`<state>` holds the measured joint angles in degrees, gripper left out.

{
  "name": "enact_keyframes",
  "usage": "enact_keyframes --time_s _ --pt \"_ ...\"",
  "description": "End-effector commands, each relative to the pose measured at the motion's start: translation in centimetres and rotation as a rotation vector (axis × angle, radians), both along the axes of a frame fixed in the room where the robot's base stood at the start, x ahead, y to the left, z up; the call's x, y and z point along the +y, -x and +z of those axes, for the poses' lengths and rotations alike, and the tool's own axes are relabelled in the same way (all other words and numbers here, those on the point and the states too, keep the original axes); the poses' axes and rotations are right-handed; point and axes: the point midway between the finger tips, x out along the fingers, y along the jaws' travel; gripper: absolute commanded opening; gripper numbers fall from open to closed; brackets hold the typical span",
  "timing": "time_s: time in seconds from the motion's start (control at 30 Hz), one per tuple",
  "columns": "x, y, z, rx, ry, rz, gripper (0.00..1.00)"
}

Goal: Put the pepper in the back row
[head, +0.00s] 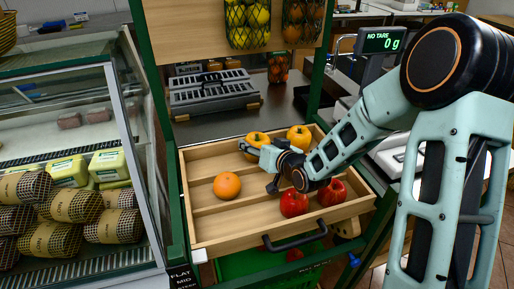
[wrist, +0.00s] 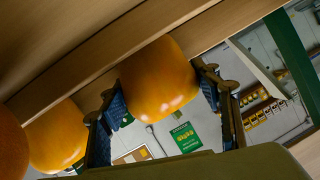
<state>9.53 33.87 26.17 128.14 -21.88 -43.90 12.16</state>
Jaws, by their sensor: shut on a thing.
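A slatted wooden tray (head: 225,222) with divided rows stands before me. A yellow-orange pepper (head: 256,139) is at its back left, partly hidden by my gripper (head: 257,165). A second yellow-orange pepper (head: 299,137) is at the back right. In the wrist view my gripper (wrist: 160,83) is shut on a glossy yellow-orange pepper (wrist: 160,75), one finger on each side. It seems to be the back-left one, but the arm hides the grasp in the head view. I cannot tell whether it touches the tray floor. Another yellow-orange pepper (wrist: 57,138) shows beyond the left finger.
An orange (head: 227,185) sits in the tray's left middle. Two red fruits or peppers (head: 293,204) (head: 332,192) are at the front right, below my arm. Dark handle (head: 295,237) at the front. A glass cooler (head: 70,150) stands left, a scale (head: 382,41) behind right.

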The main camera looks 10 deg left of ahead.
Motion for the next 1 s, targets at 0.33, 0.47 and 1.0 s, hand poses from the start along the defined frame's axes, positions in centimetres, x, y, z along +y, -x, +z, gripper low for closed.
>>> enact_keyframes --time_s 0.33,0.47,1.0 --pt "0.00 -0.03 -0.57 -0.002 0.000 0.000 0.32" --pt "0.00 -0.01 -0.55 -0.001 0.000 0.000 0.68" --pt "-0.72 0.86 0.29 -0.002 0.000 -0.001 0.75"
